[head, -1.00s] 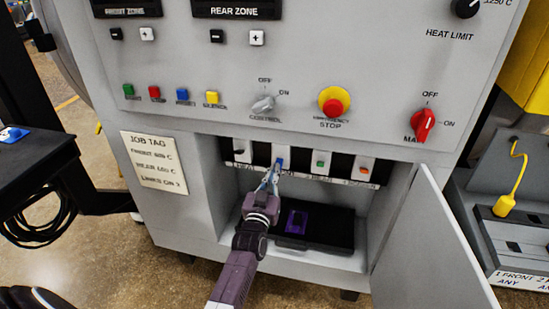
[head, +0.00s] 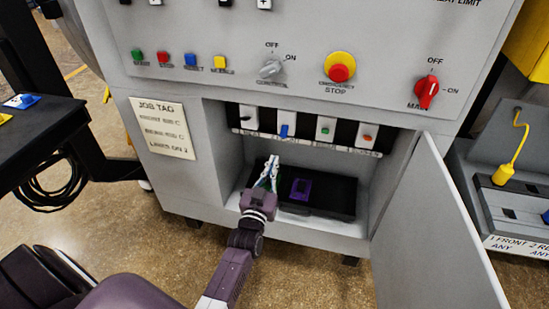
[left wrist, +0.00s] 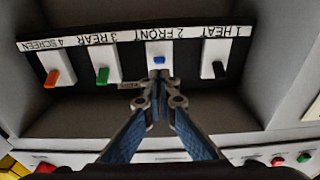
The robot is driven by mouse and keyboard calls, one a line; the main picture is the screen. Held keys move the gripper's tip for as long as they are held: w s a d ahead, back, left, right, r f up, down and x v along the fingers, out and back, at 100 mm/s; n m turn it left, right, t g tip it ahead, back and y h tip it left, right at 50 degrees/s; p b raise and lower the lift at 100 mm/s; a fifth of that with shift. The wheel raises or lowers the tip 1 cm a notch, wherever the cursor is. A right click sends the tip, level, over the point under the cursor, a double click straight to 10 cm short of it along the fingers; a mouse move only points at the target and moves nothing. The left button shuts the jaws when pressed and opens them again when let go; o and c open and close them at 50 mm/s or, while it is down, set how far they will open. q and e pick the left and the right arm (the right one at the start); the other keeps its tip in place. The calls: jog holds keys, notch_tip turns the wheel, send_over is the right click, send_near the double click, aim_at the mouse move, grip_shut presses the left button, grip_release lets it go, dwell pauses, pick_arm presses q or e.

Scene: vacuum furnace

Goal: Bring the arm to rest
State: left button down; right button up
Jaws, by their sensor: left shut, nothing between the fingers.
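My left gripper (head: 272,160) is shut and empty, just below and in front of the switch row in the open lower compartment of the furnace cabinet. In the left wrist view its closed fingers (left wrist: 158,92) point toward the blue-lever switch labelled 2 FRONT (left wrist: 160,60), with a gap between. That blue lever (head: 284,131) also shows in the head view. Beside it are the black lever of 1 HEAT (left wrist: 218,69), the green of 3 REAR (left wrist: 102,75) and the orange of 4 SCREEN (left wrist: 52,78). My right gripper is not in view.
The cabinet door (head: 430,220) stands open at the right. A black case with a purple piece (head: 301,189) lies on the compartment floor. Above are a control panel with an emergency stop (head: 339,72) and a red main switch (head: 427,92). A black table (head: 45,140) is at left.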

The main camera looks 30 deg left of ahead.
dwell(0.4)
pick_arm(q)
jog(key=shift+f, duration=0.15)
jog(key=s+d+f+m+g+h, duration=0.1)
jog(key=s+d+f+g+h, duration=0.15)
jog(key=s+f, duration=0.65)
jog(key=s+d+f+m+g+h, duration=0.1)
jog(key=s+d+f+g, duration=0.25)
jog(key=f, duration=1.15)
jog(key=s+d+f+m+g+h, duration=0.1)
jog(key=s+d+f+g, duration=0.2)
jog(key=s+f, duration=0.55)
jog(key=s+f+g, duration=0.3)
jog(key=s+f, duration=0.3)
jog(key=s, duration=0.5)
jog(key=s+f+m+g, duration=0.1)
jog(key=s+f+g, duration=0.2)
jog(key=s+f, duration=0.3)
jog(key=s+f+m+g, duration=0.1)
jog(key=s+f, duration=0.6)
jog(key=s, duration=0.9)
jog(key=shift+a+g, duration=0.45)
jog(key=shift+g, duration=0.45)
